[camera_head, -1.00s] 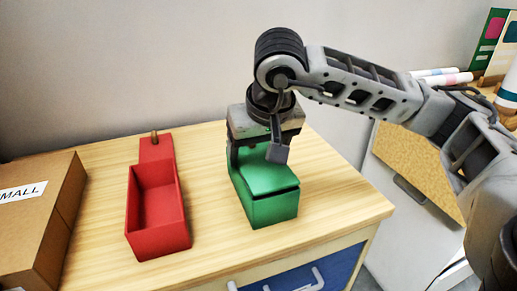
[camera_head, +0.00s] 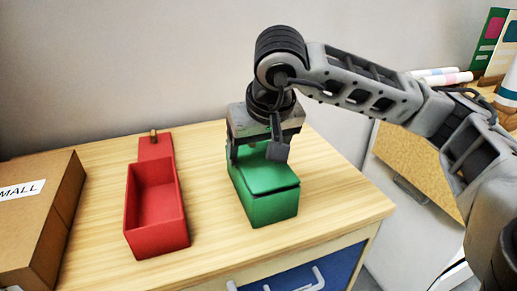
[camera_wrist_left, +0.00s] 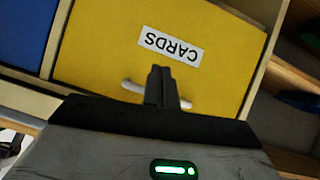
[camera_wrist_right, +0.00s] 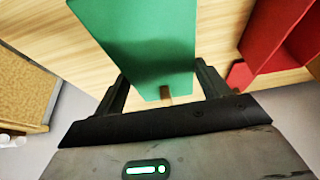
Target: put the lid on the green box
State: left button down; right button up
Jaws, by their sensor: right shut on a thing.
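The green box (camera_head: 272,210) stands on the wooden table. Its green lid (camera_head: 268,177) lies over the top, with a thin dark line between lid and box at the front. My right gripper (camera_head: 258,150) points down at the back end of the lid, fingers on either side. In the right wrist view the lid (camera_wrist_right: 147,45) lies between the fingers, with a small brown knob (camera_wrist_right: 165,92) at the near end. The right gripper is shut on the lid. My left gripper (camera_wrist_left: 160,75) is outside the head view; its fingers are together and empty.
A red box (camera_head: 157,210) with a knobbed red lid (camera_head: 155,147) behind it stands left of the green box. A cardboard box (camera_head: 60,220) is at the far left. The left wrist faces a yellow drawer (camera_wrist_left: 100,45) labelled CARDS. Bare table lies between the boxes.

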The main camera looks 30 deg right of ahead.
jog(key=shift+s+f, duration=0.1)
jog(key=shift+f, duration=0.2)
jog(key=o, duration=1.1)
jog(key=shift+f, duration=0.1)
jog(key=shift+c, duration=0.2)
jog(key=shift+a, duration=0.1)
jog(key=shift+r+p, duration=2.35)
jog(key=shift+r, duration=1.35)
